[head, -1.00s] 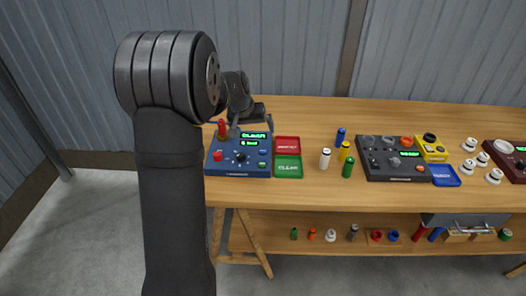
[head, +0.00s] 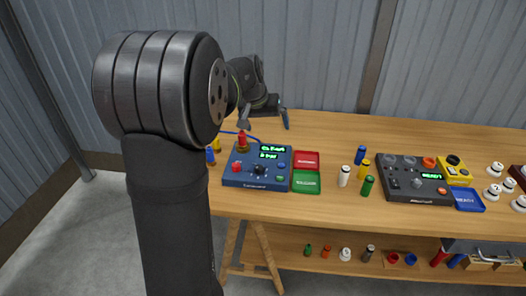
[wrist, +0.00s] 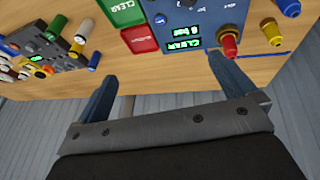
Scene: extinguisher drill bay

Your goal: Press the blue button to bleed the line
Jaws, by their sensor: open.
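The blue control panel (head: 247,184) stands at the left end of the bench. It has a lit green display (head: 272,151) reading CLEAR above a bar figure, a red knob (head: 239,166), a dark dial (head: 260,170) and a red plunger (head: 242,143). A small blue button (head: 281,165) sits at its right side, above a small green one. What looks like the same blue button shows in the wrist view (wrist: 160,19). My gripper (head: 264,119) is open and empty, above and behind the panel, apart from it. Its fingers also show in the wrist view (wrist: 163,72).
A red tray (head: 306,160) and a green tray (head: 306,182) lie right of the panel. Several coloured cylinders, a dark panel (head: 412,181) and a blue tray (head: 467,199) stand farther right. A corrugated wall (head: 320,60) rises behind the bench.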

